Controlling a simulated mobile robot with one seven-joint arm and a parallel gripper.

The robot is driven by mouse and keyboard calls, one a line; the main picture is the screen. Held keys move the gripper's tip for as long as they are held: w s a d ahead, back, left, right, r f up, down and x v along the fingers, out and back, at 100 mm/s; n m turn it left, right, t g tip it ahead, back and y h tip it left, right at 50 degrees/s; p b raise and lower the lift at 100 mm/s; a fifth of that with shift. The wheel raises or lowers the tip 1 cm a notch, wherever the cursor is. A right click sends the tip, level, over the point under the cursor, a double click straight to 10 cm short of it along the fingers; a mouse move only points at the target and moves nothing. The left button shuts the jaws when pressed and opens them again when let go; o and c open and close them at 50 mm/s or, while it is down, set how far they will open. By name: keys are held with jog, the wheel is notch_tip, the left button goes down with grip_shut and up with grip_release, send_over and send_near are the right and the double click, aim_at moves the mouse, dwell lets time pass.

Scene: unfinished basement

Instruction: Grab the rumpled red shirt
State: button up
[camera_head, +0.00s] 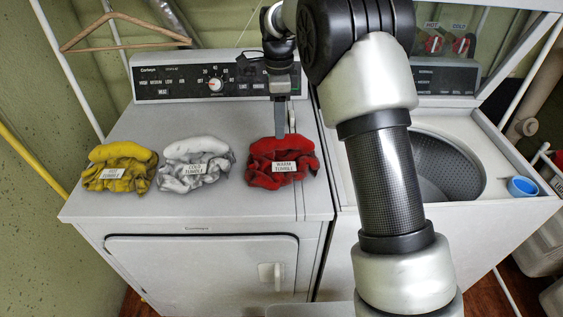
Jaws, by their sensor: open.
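The rumpled red shirt (262,172) lies on the right part of the dryer top (215,120). It carries a white label reading "WARM TUMBLE". My gripper (281,136) points down at the back edge of the red shirt. Its fingers are seen nearly edge-on and look empty. The shirt rests on the dryer top, and I cannot tell whether a fingertip touches it.
A grey-white shirt (190,152) and a yellow shirt (125,178) lie to the left, both labelled. The dryer's control panel (180,84) rises behind. An open washer drum (450,170) and a blue cup (522,187) are right. A wooden hanger (125,44) hangs upper left.

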send_over(282, 155)
jog(key=w, duration=0.3)
jog(key=f, duration=0.4)
jog(key=shift+s+f, duration=0.2)
jog(key=shift+f, duration=0.6)
jog(key=shift+f, duration=0.2)
grip_shut()
